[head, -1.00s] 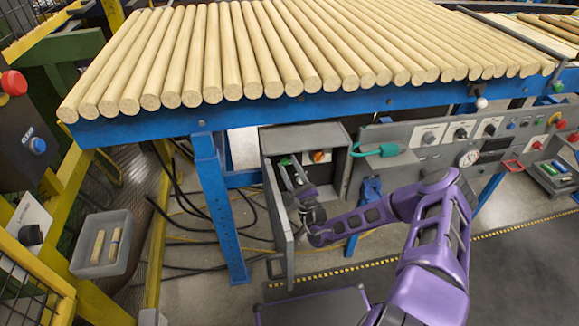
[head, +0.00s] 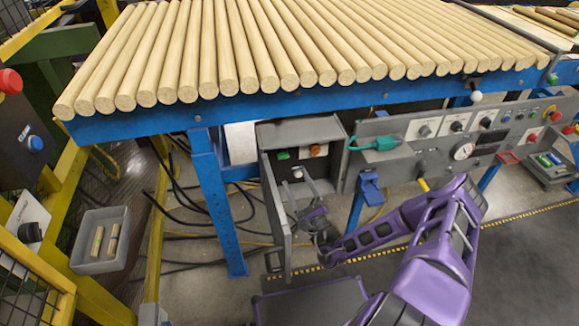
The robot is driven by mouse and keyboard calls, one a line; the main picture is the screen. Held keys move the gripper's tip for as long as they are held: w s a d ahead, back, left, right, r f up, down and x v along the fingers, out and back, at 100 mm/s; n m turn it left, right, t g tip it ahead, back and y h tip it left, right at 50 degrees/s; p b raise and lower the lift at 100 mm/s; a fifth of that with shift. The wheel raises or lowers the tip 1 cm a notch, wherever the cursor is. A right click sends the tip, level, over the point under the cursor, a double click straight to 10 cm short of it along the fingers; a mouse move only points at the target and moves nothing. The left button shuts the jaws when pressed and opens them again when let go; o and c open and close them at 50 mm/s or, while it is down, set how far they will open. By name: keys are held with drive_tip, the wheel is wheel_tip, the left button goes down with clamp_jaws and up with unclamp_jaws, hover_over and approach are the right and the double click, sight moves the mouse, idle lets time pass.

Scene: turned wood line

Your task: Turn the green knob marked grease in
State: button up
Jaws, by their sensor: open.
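The green knob (head: 283,155) is inside an open grey cabinet (head: 268,132) under the blue-framed table, on the left of its back panel. Any lettering beside it is too small to read. My gripper (head: 300,187) is open and empty at the lower part of the cabinet opening, near the open door (head: 275,215). Its fingers point up towards the cabinet and stand below the green knob, apart from it. The knob is in plain view.
An orange knob (head: 318,149) sits right of the green one, and a small pale knob (head: 297,172) lies below. The open door stands close left of my gripper. A teal connector (head: 378,144) and a control panel (head: 440,128) are to the right. Cables lie on the floor.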

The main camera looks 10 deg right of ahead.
drive_tip(key=v, duration=0.9)
drive_tip(key=shift+s, duration=0.15)
